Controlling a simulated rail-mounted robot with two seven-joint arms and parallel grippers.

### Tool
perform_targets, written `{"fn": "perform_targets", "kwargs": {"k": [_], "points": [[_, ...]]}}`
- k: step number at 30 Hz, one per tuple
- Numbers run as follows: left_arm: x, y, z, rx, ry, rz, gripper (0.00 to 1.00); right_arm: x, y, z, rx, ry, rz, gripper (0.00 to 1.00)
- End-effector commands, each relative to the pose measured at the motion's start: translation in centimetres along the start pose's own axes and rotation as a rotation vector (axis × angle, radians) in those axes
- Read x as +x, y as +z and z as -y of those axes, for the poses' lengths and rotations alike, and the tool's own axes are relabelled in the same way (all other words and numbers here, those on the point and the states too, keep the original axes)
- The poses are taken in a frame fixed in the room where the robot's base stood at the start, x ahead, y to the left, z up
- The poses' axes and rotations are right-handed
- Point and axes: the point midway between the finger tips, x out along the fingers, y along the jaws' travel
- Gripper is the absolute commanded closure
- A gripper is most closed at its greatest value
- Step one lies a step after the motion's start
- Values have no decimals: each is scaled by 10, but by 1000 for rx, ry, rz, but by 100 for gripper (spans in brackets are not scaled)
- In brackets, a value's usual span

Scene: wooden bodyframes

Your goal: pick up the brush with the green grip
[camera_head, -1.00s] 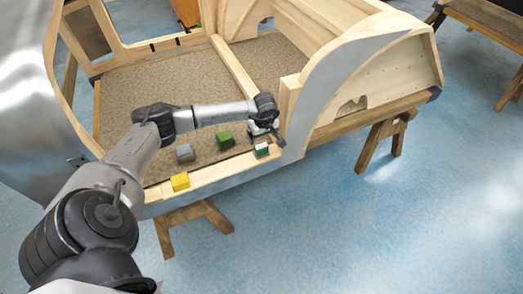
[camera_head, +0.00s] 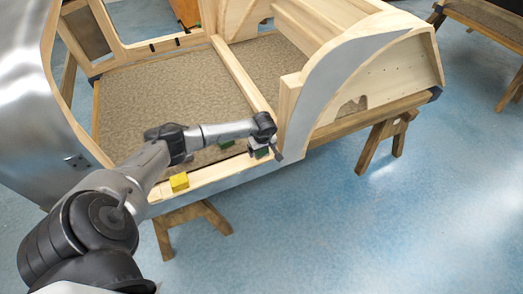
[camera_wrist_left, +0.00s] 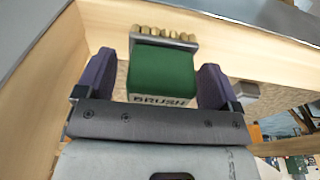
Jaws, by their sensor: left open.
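The brush with the green grip (camera_wrist_left: 162,75) lies on the wooden sill in the left wrist view. Its grip carries the label BRUSH, and its tan bristles stick out beyond a grey band. My left gripper (camera_wrist_left: 158,64) is open, with one dark purple finger on each side of the green grip. I cannot tell whether either finger touches it. In the head view my left gripper (camera_head: 260,149) is low over the sill and mostly covers the brush (camera_head: 262,154). My right gripper is not in view.
A yellow block (camera_head: 179,182) sits on the sill to the left. Another green block (camera_head: 226,144) is partly hidden behind my left arm. A curved fender panel (camera_head: 330,85) rises close to the right of the gripper. The carpeted floor (camera_head: 160,95) behind is clear.

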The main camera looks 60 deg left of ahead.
Motion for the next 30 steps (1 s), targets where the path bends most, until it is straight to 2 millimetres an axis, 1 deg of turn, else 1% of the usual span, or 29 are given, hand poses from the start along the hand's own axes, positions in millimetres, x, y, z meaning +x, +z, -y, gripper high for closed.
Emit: {"fn": "perform_targets", "kwargs": {"k": [6, 18, 21, 30], "points": [[0, 0, 0, 0, 0, 0, 13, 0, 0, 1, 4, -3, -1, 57], [0, 0, 0, 0, 0, 0, 51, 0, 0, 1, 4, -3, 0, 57], [0, 0, 0, 0, 1, 0, 59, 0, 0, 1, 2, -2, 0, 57], [-3, -1, 0, 0, 1, -1, 59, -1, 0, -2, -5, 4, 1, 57]]}}
